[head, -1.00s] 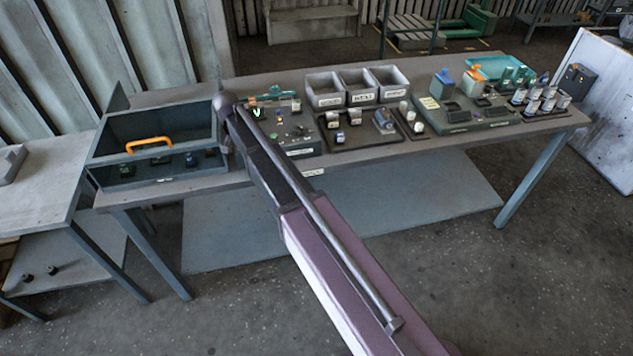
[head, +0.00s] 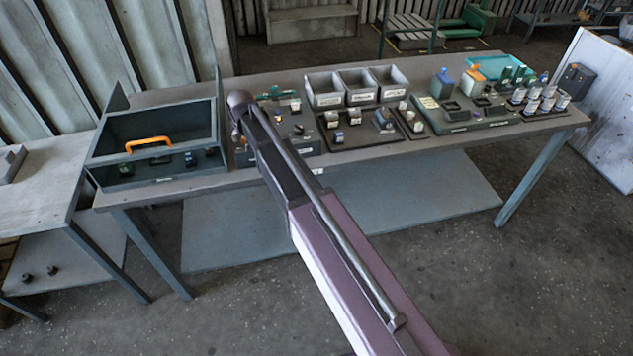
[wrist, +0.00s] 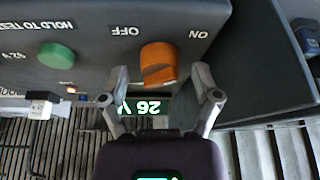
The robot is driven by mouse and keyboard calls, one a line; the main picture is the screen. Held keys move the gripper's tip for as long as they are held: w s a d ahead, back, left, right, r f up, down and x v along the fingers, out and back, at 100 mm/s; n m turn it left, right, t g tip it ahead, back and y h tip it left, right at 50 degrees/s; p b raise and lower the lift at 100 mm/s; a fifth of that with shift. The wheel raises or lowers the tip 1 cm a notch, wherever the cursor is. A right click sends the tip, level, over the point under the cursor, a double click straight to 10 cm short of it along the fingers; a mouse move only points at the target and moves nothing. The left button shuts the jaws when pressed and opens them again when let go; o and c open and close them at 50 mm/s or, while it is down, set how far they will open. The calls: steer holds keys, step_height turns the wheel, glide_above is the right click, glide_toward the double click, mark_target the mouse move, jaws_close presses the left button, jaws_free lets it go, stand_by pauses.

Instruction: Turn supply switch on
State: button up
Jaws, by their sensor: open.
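The supply switch (wrist: 159,64) is an orange rotary knob on a dark grey panel in the wrist view. The labels OFF and ON stand on either side of it and appear upside down. I cannot tell for certain which label the knob points to. My gripper (wrist: 160,75) is open, with one finger on each side of the knob. I cannot tell whether either finger touches it. A lit display (wrist: 146,107) reading 26 V, upside down, shows between the fingers. In the head view my arm hides the gripper and the switch.
In the wrist view a green button (wrist: 57,56) marked HOLD TO TEST sits left of the knob. In the head view an open box (head: 158,125) with an orange handle stands left of my arm. Grey bins (head: 358,88) and small parts stand to the right on the workbench (head: 420,145).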

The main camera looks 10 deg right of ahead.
steer(key=shift+n+g+y, duration=0.3)
steer(key=shift+n+y, duration=0.35)
steer(key=shift+n, duration=1.15)
steer(key=shift+n+g+y, duration=0.3)
steer(key=shift+n+y, duration=0.35)
steer(key=shift+n, duration=1.15)
steer(key=p+v, duration=1.3)
steer(key=v, duration=0.1)
steer(key=s+d+f+m+g+h+b, duration=0.1)
steer(key=s+d+f+m+b, duration=0.2)
steer(key=s, duration=0.8)
steer(key=s+d+f+m+g+h+b, duration=0.1)
steer(key=s+d+f+m+g+b, duration=0.1)
steer(key=s+d+f+m+b, duration=0.2)
steer(key=shift+s+d+f+h+b, duration=0.4)
steer(key=shift+s+d+f+b, duration=1.4)
steer(key=shift+s+d, duration=1.7)
steer(key=shift+s+a+f+p, duration=0.25)
steer(key=shift+f+p, duration=0.05)
steer(key=shift+p, duration=0.05)
steer(key=shift+m, duration=0.9)
steer(key=s, duration=0.1)
steer(key=s+d, duration=0.1)
steer(key=s, duration=0.2)
steer(key=shift+d, duration=0.35)
